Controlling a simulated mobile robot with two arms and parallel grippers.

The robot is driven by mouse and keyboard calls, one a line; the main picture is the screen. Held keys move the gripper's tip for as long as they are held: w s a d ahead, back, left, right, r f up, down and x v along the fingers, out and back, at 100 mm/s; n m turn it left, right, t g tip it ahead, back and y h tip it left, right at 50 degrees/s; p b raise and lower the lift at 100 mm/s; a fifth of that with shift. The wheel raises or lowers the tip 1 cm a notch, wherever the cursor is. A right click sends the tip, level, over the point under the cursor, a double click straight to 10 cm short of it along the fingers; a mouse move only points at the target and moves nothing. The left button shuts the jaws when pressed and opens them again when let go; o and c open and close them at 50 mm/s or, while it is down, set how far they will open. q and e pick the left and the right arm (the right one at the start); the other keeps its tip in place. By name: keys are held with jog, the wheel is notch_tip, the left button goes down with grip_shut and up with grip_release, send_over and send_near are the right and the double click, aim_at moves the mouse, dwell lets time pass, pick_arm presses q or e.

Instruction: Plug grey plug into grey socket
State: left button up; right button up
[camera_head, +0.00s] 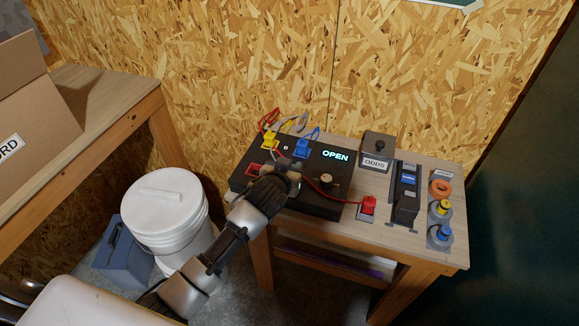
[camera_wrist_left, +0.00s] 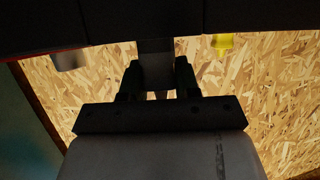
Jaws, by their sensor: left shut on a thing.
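My left gripper (camera_head: 291,170) is over the dark panel box (camera_head: 318,207) on the plank bench. In the left wrist view its two fingers (camera_wrist_left: 158,80) are shut on a dark grey block, which I take to be the grey plug (camera_wrist_left: 157,58). In the head view the gripper hides most of this plug and the part of the panel beneath. A grey cable (camera_head: 289,120) loops behind the panel. The grey socket cannot be made out clearly, and I cannot tell whether the plug touches it. My right gripper is not in view.
A yellow plug (camera_head: 270,142) and a blue plug (camera_head: 302,148) stand at the panel's back. A red socket (camera_head: 255,168) is left of my gripper. A red plug (camera_head: 368,205) stands right of the panel, its red cable crossing it. An ODDS box (camera_head: 376,156) stands behind.

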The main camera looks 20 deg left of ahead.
pick_arm(q)
jog(key=shift+f, duration=0.3)
jog(key=shift+f+b, duration=0.3)
jog(key=shift+f, duration=0.05)
jog(key=o, duration=1)
jog(key=shift+r, duration=0.1)
jog(key=b+v, duration=0.1)
jog(key=v, duration=0.9)
jog(key=shift+s+r, duration=0.2)
jog(key=shift+s, duration=0.15)
